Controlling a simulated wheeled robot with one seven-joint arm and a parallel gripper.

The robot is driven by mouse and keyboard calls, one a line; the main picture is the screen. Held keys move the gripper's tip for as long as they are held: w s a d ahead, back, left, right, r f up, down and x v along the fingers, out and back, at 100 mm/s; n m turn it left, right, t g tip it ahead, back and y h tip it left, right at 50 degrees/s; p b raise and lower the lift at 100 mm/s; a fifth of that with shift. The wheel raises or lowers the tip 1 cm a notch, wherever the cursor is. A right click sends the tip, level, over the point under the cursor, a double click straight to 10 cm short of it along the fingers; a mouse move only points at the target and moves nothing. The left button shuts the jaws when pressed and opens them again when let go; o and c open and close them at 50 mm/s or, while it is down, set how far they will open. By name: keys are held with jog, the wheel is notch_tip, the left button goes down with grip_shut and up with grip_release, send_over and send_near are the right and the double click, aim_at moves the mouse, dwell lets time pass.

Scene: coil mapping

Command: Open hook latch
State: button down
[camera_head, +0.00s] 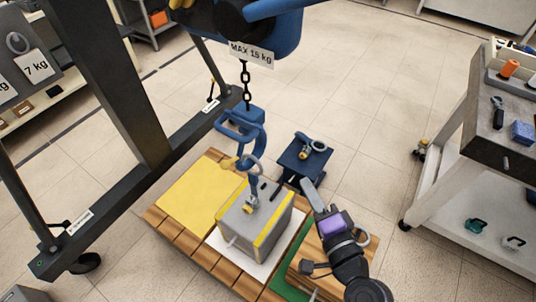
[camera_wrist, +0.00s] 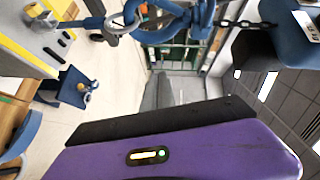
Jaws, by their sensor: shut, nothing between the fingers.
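A blue hook (camera_head: 250,135) hangs on a dark chain under the hoist. I cannot tell whether the latch is open. Below is a grey block (camera_head: 252,222) with yellow edges and a ring fitting on top. My gripper (camera_head: 308,186) is shut and empty, to the right of the hook and apart from it. In the wrist view the hook (camera_wrist: 185,22) is at the top, beyond my grey fingers (camera_wrist: 165,92).
The block stands on a white area of a wooden pallet, beside a yellow pad (camera_head: 200,195). A small blue stand (camera_head: 304,155) with a shackle-like piece is behind my gripper. A black hoist frame (camera_head: 122,90) is at left, a wheeled cart (camera_head: 490,170) at right.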

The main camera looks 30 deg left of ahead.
jog(key=a+r+g+y, duration=0.1)
jog(key=a+y, duration=0.1)
jog(key=a, duration=0.1)
jog(key=m+g+y, duration=0.1)
jog(key=g, duration=0.2)
send_near(232, 159)
jog(key=w+a+f, duration=0.2)
jog(key=w+a, duration=0.1)
jog(key=w, duration=0.3)
jog(key=shift+s+a+r+p, duration=0.3)
jog(key=shift+s+a+p, duration=0.25)
jog(key=shift+s, duration=0.25)
jog(key=shift+s+a+r+p, duration=0.25)
jog(key=shift+s+a+p, duration=0.25)
jog(key=shift+s, duration=0.35)
jog(key=shift+r+g, duration=0.15)
jog(key=shift+g, duration=0.15)
